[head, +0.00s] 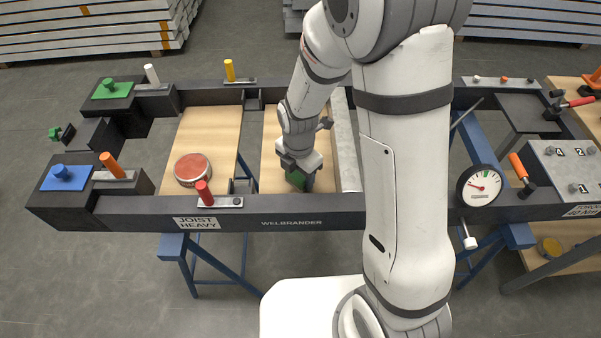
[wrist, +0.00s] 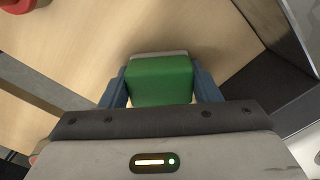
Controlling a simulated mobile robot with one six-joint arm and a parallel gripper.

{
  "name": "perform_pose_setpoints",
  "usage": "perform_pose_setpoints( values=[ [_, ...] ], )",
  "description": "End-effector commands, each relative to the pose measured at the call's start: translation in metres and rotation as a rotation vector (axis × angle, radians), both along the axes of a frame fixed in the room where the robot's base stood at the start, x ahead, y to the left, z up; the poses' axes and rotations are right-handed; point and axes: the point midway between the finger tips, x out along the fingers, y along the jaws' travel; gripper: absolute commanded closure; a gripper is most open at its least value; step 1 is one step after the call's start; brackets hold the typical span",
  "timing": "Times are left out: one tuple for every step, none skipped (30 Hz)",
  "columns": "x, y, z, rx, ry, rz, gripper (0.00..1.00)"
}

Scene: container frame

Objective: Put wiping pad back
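The wiping pad (wrist: 160,82) is a green block with a pale layer along its far edge. It sits between the two blue-grey fingers of my gripper (wrist: 161,84) in the wrist view, with a finger against each side. In the head view the green pad (head: 295,179) shows under my gripper (head: 299,180), low over the right wooden board (head: 270,180) inside the dark frame. I cannot tell whether the pad touches the board. My gripper hides part of the pad in the head view.
A round red-topped tin (head: 192,169) stands on the left wooden board (head: 212,128). The dark frame's front beam (head: 330,212) lies just in front of my gripper. A grey metal bar (head: 344,140) runs close on the right. A dial gauge (head: 479,186) is farther right.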

Motion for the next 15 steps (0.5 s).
perform_pose_setpoints(
  values=[
    [-0.0001, 0.0001, -0.0002, 0.0, 0.0, 0.0, 0.4],
    [-0.0001, 0.0001, -0.0001, 0.0, 0.0, 0.0, 0.37],
    [-0.0001, 0.0001, -0.0001, 0.0, 0.0, 0.0, 0.34],
    [-0.0001, 0.0001, 0.0, 0.0, 0.0, 0.0, 0.32],
    [-0.0001, 0.0001, 0.0, 0.0, 0.0, 0.0, 0.29],
    [-0.0001, 0.0001, 0.0, 0.0, 0.0, 0.0, 0.26],
    [-0.0001, 0.0001, 0.0, 0.0, 0.0, 0.0, 0.23],
    [-0.0002, 0.0002, 0.0, 0.0, 0.0, 0.0, 0.22],
    [-0.0001, 0.0003, 0.0, 0.0, 0.0, 0.001, 0.22],
    [-0.0001, 0.0003, 0.0, 0.0, 0.0, 0.001, 0.22],
    [-0.0001, 0.0003, 0.0001, 0.0, 0.0, 0.001, 0.22],
    [-0.0001, 0.0003, 0.0001, 0.0, 0.0, 0.001, 0.22],
    [-0.0001, 0.0003, 0.0001, 0.0, 0.0, 0.001, 0.22],
    [-0.0002, 0.0004, 0.0004, 0.0, 0.0, 0.001, 0.22],
    [-0.0002, 0.0004, 0.0014, 0.0, 0.0, 0.001, 0.22]
  ],
)
